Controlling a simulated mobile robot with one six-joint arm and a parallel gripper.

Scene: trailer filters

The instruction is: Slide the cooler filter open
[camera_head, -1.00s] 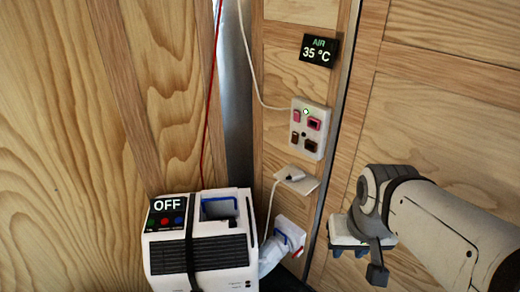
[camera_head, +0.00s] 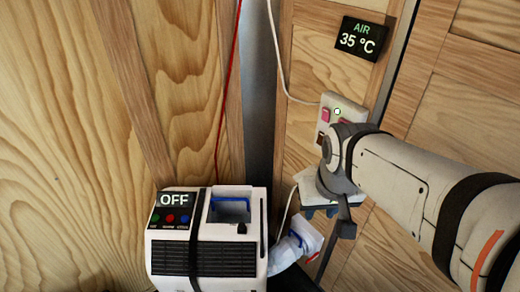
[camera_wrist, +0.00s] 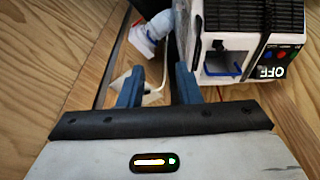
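The cooler (camera_head: 180,258) is a white box with a black front grille, a dark strap and a display reading OFF. A recess with a blue-edged part (camera_head: 230,203) is in its top; I cannot tell for sure whether this is the filter. In the wrist view the cooler (camera_wrist: 290,52) is at upper right, with the blue edge (camera_wrist: 222,71) low in the recess. My gripper (camera_wrist: 156,78) has its two blue fingers apart with nothing between them, left of the cooler and not touching it. In the head view my gripper (camera_head: 319,211) is right of the cooler, its fingers partly hidden.
A white hose (camera_head: 284,253) runs from the cooler's right side to a wall fitting. A switch panel (camera_head: 327,108) is partly behind my arm. A display (camera_head: 361,39) reads AIR 35 °C. Red and white cables hang near the corner. Wooden walls stand close on both sides.

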